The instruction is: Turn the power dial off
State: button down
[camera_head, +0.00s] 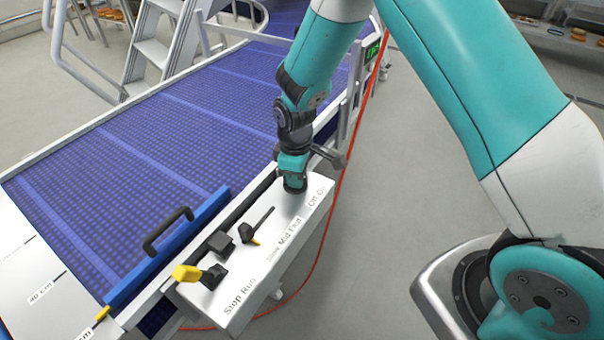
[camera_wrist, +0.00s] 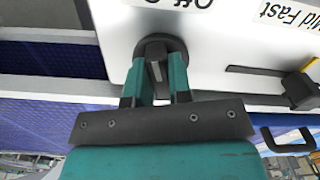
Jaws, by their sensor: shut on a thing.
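The power dial (camera_wrist: 156,50) is a dark round knob with a lighter pointer strip. It sits on the white control box near the printed "Off" label, which is partly cut off in the wrist view. My gripper (camera_wrist: 156,84) has its two teal fingers around the dial, one on each side, shut on it. In the head view my gripper (camera_head: 293,184) reaches down to the far end of the control box (camera_head: 262,262), by the "Off On" print, and hides the dial there.
A speed slider (camera_head: 250,232) with a yellow tip and a yellow-ended Stop/Run lever (camera_head: 188,273) are on the same box. A blue bar with a black handle (camera_head: 168,228) lies across the blue conveyor belt (camera_head: 110,180). A red cable (camera_head: 338,190) runs along the floor.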

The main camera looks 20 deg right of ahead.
jog(key=m, duration=0.4)
jog(key=shift+w+a+m+b, duration=0.25)
jog(key=shift+w+m+b, duration=0.05)
jog(key=m, duration=0.4)
jog(key=shift+r+m, duration=0.15)
jog(key=shift+m, duration=0.15)
jog(key=c, duration=1.1)
grip_release()
jog(key=shift+o, duration=0.3)
jog(key=shift+d, duration=0.1)
notch_tip(320, 180, up, 17)
jog(key=b, duration=0.2)
jog(key=shift+r+b, duration=0.15)
jog(key=shift+b, duration=0.15)
